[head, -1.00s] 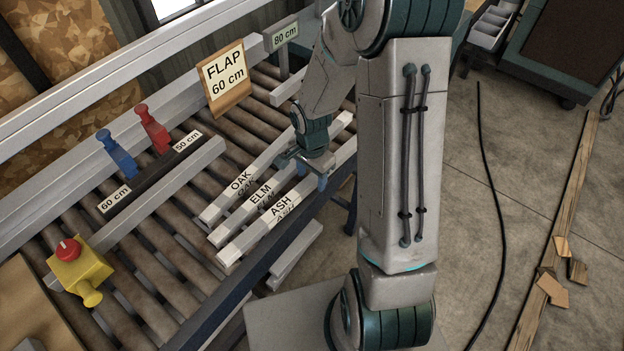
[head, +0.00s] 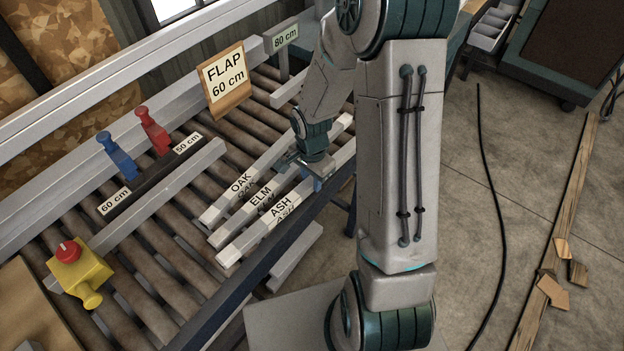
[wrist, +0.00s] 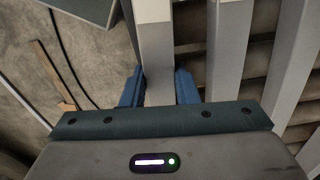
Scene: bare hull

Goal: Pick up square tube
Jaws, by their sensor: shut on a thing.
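Three pale square tubes lie side by side on the roller conveyor, labelled OAK (head: 238,188), ELM (head: 256,200) and ASH (head: 270,218). My gripper (head: 318,181) is over the far half of the ASH tube, the one nearest the conveyor's front edge. In the wrist view its blue fingers (wrist: 159,90) stand on both sides of the ASH tube (wrist: 156,40) and are shut on it. The ELM tube (wrist: 228,40) and the OAK tube (wrist: 296,60) lie to the right there. The ASH tube appears to rest on the rollers. My arm hides part of its far end.
A stop bar with red (head: 152,130) and blue (head: 117,155) handles stands left of the tubes. A yellow block with a red knob (head: 68,250) is at lower left. A FLAP 60 cm sign (head: 226,80) and an 80 cm sign (head: 285,36) stand behind. Open floor lies right.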

